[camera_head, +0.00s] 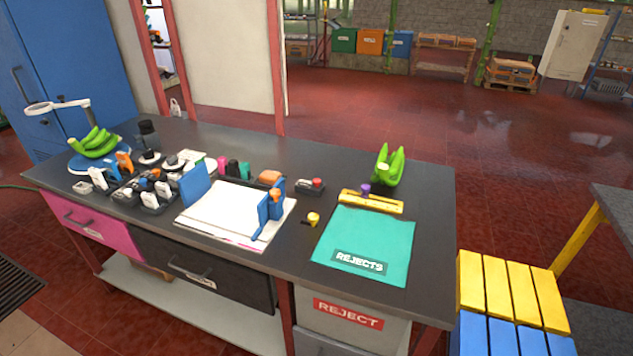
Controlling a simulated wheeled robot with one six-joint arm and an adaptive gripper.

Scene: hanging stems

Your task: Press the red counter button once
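A small dark box with a red button (317,182) on its right end stands on the dark workbench (430,220), behind the teal mat and right of the white board. It looks like the counter, but it is too small to read any marking. Nothing touches the button, and nothing covers it from this view. My gripper and arm are not in the picture.
The teal REJECTS mat (365,235) lies in front. Behind the box, the bench is clear.

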